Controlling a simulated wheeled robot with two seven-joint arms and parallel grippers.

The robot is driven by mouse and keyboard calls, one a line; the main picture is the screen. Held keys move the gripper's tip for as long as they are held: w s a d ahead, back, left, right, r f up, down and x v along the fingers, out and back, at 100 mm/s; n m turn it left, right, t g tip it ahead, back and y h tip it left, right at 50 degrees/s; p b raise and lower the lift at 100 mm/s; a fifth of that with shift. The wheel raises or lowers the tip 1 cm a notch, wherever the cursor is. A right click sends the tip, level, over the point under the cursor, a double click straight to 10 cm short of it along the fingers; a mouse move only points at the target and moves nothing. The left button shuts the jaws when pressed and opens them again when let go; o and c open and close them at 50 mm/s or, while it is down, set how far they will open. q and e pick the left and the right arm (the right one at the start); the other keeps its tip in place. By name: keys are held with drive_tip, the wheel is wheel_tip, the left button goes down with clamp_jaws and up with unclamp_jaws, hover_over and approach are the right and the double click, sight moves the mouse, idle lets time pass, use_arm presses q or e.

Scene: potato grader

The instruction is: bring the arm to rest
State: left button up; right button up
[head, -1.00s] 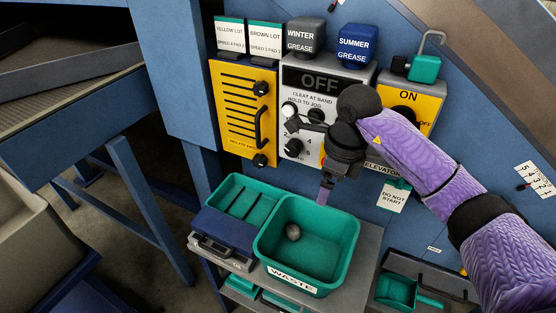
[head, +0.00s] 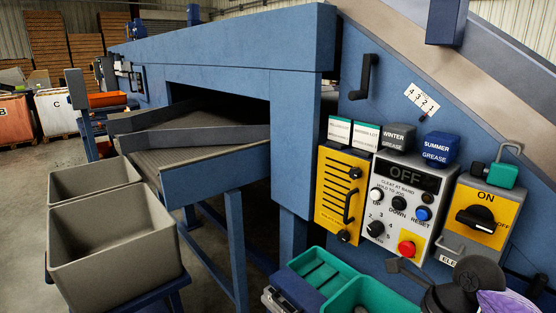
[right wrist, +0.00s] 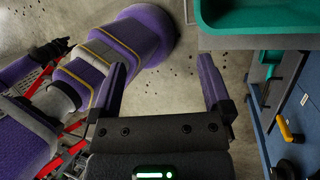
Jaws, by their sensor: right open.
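My right arm shows only at the lower right corner of the head view, with its black joint and purple sleeve in front of the lower machine panel. Its gripper is below that picture. In the right wrist view my right gripper (right wrist: 165,88) is open, its two purple fingers wide apart with nothing between them, above the concrete floor. Purple and black parts of my own body fill the left of that view. A dark shape there (right wrist: 48,50) may be my left gripper, too small to read. The left arm is absent from the head view.
The green waste bin (head: 375,292) stands below the control panel (head: 402,197), whose display reads OFF; its rim also shows in the right wrist view (right wrist: 255,38). The yellow isolator (head: 483,216) is at right. Grey bins (head: 113,258) stand left. Floor below the gripper looks clear.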

drive_tip(key=a+f+m+t+y, duration=0.5)
drive_tip(key=a+f+m+y, duration=0.3)
drive_tip(key=m, duration=0.2)
drive_tip(key=s+d+f+m+t+h, duration=0.3)
drive_tip(key=s+f+m+h, duration=0.1)
drive_tip(key=f+m, duration=0.45)
drive_tip(key=s+d+f+m+t+h, duration=0.2)
drive_tip(key=s+d+f+m+h, duration=0.15)
drive_tip(key=f+m, duration=0.55)
drive_tip(key=s+d+f+m+g+h, duration=0.2)
drive_tip(key=s+f+m, duration=0.2)
drive_tip(key=s, duration=0.3)
drive_tip(key=s+d+f+m+g+h, duration=0.1)
drive_tip(key=s+f+m+g+h, duration=0.25)
drive_tip(key=s, duration=0.45)
drive_tip(key=s+f+m+g, duration=0.2)
drive_tip(key=s, duration=0.7)
drive_tip(key=s+f+m+g, duration=0.1)
drive_tip(key=s+m+g, duration=0.2)
drive_tip(key=s, duration=0.7)
drive_tip(key=shift+s+a+f+m+g, duration=0.15)
drive_tip(key=shift+a+f+m+g, duration=0.2)
drive_tip(key=shift+a, duration=0.1)
